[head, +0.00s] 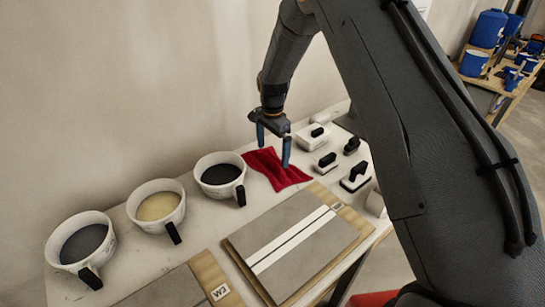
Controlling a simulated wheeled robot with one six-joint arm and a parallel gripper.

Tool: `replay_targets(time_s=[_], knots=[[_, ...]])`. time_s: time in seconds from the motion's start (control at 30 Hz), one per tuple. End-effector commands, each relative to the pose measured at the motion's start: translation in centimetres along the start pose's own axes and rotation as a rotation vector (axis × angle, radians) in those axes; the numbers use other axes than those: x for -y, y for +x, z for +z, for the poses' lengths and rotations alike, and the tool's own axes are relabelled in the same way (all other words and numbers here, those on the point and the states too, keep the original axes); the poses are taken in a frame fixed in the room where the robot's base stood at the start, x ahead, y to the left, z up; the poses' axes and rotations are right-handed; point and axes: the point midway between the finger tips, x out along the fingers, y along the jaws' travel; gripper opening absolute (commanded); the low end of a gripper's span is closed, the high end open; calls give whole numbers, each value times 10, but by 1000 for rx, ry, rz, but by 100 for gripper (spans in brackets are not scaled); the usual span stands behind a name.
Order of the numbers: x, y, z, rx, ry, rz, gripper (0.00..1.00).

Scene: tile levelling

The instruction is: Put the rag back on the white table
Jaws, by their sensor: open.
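The red rag (272,169) lies spread and slightly rumpled on the white table (205,216), towards its back, right of the dark-filled cup. My gripper (273,156) is above the rag with its two blue fingers pointing down, one at each side of the rag's upper part. The fingers are apart and nothing shows between them. The right fingertip appears close to the cloth or touching it; I cannot tell which.
Three white cups with black handles (219,175) stand in a row on the left. Grey tile boards (300,252) lie at the front. Several white blocks with black handles (355,177) stand right of the rag. A wall (90,90) runs behind the table.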

Motion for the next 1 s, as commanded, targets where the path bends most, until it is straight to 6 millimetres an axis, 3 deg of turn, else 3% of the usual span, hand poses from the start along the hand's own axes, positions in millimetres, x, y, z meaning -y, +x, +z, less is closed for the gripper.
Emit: replay_targets(time_s=[0.4,0.77,0.87,1.0], knots=[[2,-76,-1,-1,0,-3,100],[-5,-96,-1,-1,-14,-2,100],[-25,-103,-3,-4,-76,-9,100],[-86,-117,-4,-17,-257,-28,100]])
